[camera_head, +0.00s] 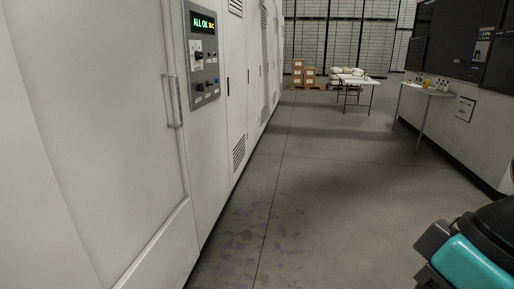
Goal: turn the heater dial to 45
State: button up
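A grey control panel (202,56) is set in the white cabinet wall at the upper left. Its small display (203,22) shows green text that seems to read "ALL OK" with yellow letters after it. Below the display is a larger dark knob (198,56), with smaller knobs or switches under it. Their labels and settings are too small to read, so I cannot tell which one is the heater dial. A dark and teal part of my own body shows at the lower right. My gripper is not in view.
White cabinets (110,110) with a vertical door handle (173,101) line the left. The grey floor (310,190) ahead is clear. A small table (357,81), boxes (303,73) and white sacks stand at the back. A side table (428,91) with bottles stands at the right wall.

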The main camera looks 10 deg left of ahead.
aim_at(198, 56)
jog(key=u, duration=0.45)
jog(key=i, duration=1.05)
jog(key=z, duration=0.35)
jog(key=i, duration=0.75)
jog(key=z, duration=0.55)
jog(key=i, duration=0.7)
jog(key=u, duration=0.75)
jog(key=i, duration=0.9)
jog(key=u, duration=0.8)
